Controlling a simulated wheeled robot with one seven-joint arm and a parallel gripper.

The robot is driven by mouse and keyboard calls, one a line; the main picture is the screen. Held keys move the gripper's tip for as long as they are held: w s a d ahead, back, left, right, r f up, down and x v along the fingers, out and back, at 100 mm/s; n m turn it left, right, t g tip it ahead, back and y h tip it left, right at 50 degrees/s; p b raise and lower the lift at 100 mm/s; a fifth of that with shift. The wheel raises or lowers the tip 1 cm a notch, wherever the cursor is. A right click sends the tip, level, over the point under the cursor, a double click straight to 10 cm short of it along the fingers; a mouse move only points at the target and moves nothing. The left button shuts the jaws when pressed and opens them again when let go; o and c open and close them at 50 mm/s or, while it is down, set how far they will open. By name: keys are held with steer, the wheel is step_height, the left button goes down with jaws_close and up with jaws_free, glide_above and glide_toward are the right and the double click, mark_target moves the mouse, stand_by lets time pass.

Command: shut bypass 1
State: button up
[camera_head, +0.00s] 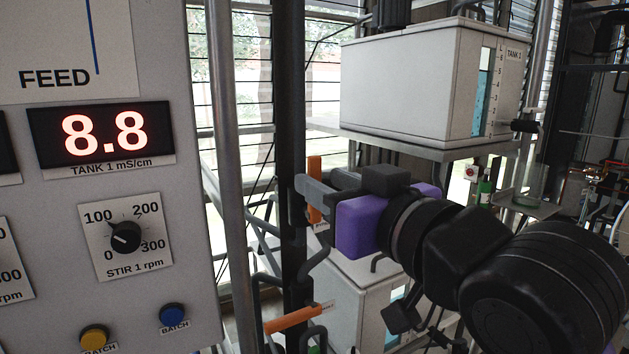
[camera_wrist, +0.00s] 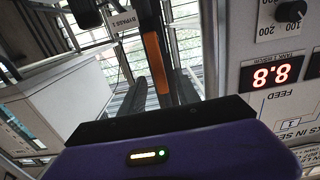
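The bypass 1 valve has an orange lever (camera_head: 314,167) that stands upright beside a dark post in the head view. My gripper (camera_head: 312,190) reaches in from the right, with the near finger crossing in front of the lever. In the wrist view the fingers of my gripper (camera_wrist: 162,92) stand apart on either side of the lever, seemingly with gaps. Contact cannot be made out.
A second orange lever (camera_head: 293,319) lies lower, nearly level, with a tag. TANK 1 (camera_head: 405,90) sits on a shelf above my arm. The control panel (camera_head: 185,70) with its 8.8 display (camera_head: 104,132) fills the left. Dark pipes and a metal post stand close to my gripper.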

mark_target(316, 223)
steer(key=shift+x, duration=1.5)
jaws_close()
stand_by(0.6)
